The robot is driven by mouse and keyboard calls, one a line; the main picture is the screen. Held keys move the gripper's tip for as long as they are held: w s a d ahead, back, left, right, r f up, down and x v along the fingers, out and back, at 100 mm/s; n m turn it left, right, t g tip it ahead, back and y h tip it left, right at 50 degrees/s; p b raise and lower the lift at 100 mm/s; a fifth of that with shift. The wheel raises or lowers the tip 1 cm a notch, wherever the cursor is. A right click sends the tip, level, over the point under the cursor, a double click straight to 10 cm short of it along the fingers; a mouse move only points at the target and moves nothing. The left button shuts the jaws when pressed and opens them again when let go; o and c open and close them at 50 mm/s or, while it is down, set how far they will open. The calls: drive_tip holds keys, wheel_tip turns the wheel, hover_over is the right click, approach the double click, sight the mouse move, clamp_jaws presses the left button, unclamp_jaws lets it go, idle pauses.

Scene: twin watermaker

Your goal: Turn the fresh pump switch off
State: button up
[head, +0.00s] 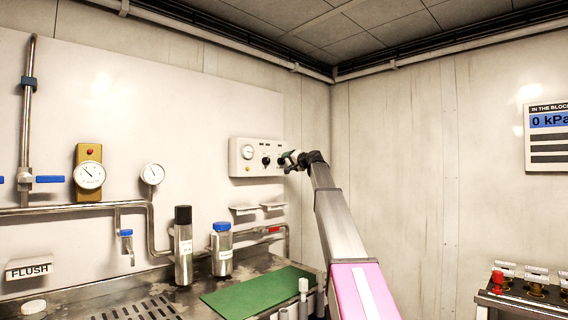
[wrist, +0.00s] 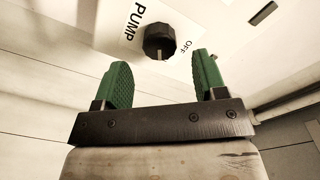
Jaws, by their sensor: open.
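A round black switch knob (wrist: 159,42) shows in the wrist view on a white panel, with the words PUMP and OFF printed beside it. A small light mark shows on its edge nearest my gripper; OFF is printed to its right. My gripper (wrist: 162,64) is open, its two green fingers apart and empty, with the knob just beyond and between their tips. I cannot tell whether they touch it. In the head view, my gripper (head: 291,158) is at the right end of the white control panel (head: 240,168) and hides part of it.
The panel also carries a round gauge (head: 248,152) and another black knob (head: 266,161). Small shelves (head: 258,208) are below it. A steel counter holds a dark-capped cylinder (head: 183,246), a blue-capped bottle (head: 221,250) and a green mat (head: 258,292). The right wall near my arm is bare.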

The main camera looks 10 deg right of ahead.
sight(283, 161)
drive_tip(key=x, duration=0.3)
drive_tip(key=shift+w+a, duration=0.15)
drive_tip(key=shift+w, duration=0.1)
drive_tip(key=c, duration=0.9)
drive_tip(key=shift+n, duration=0.3)
drive_tip(key=n, duration=1.1)
drive_tip(key=shift+y, duration=0.4)
drive_tip(key=shift+n, duration=0.5)
